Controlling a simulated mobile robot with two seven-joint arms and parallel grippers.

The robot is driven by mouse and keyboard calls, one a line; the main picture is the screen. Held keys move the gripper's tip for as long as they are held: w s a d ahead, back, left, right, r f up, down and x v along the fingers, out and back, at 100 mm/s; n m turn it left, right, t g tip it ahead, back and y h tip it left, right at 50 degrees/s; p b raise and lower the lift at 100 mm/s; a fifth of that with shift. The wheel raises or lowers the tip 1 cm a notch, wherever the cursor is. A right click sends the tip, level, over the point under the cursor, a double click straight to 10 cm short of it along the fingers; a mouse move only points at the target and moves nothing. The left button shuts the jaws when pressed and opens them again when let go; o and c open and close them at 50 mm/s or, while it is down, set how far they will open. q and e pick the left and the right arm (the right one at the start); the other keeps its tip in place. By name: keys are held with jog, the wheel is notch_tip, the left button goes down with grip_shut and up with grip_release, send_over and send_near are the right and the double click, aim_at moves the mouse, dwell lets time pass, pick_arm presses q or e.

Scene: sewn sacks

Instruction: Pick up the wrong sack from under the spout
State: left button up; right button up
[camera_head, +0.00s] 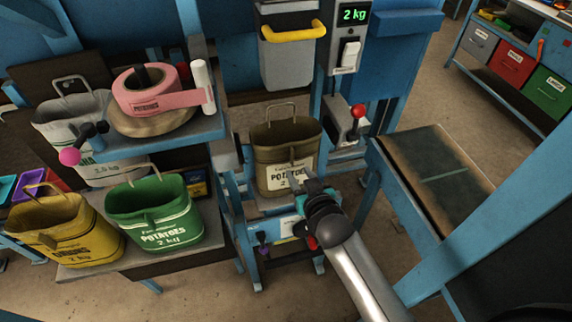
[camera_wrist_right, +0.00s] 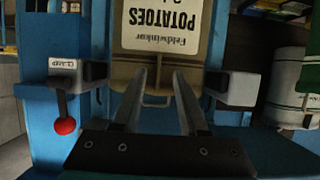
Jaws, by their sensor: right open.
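A brown-olive sack (camera_head: 268,140) stands upright under the grey spout (camera_head: 288,62). Its white label reads potatoes, 2 kg, and its thin rear handle stands up. My right gripper (camera_head: 303,179) is in front of the sack, over part of the label. In the right wrist view the sack (camera_wrist_right: 130,68) shows upside down, beyond the open fingers of my right gripper (camera_wrist_right: 158,76). A thin handle loop shows between these fingers; I cannot tell whether they touch the sack. My left gripper is not in view.
A green potatoes sack (camera_head: 155,212), a yellow onions sack (camera_head: 65,228) and a white sack (camera_head: 75,120) stand at left. A red-knobbed clamp lever (camera_head: 357,111) is right of the spout sack. A display (camera_head: 355,15) reads 2 kg. A blue-framed conveyor (camera_head: 435,165) stands at right.

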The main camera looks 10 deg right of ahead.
aim_at(293, 163)
jog(key=shift+x, duration=2.45)
grip_shut()
